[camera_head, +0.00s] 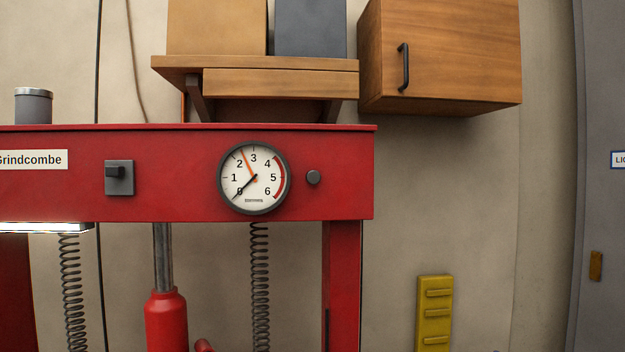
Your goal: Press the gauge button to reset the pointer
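A round white gauge (253,178) with a dark rim is set in the red crossbeam of a press. Its scale runs from 0 to 6, with a red band on the right side at the high end. An orange pointer leans up and left to between 2 and 3. A black pointer points down and left at about 0. A small round dark grey button (313,177) sits on the beam just right of the gauge, uncovered. Neither of my grippers is in view.
A dark switch box (119,178) is left of the gauge on the red beam (200,205). A wooden shelf (280,83) with boxes juts out above. A wooden cabinet (450,55) hangs upper right. The wall right of the press is mostly bare, with a yellow rack (434,312) low down.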

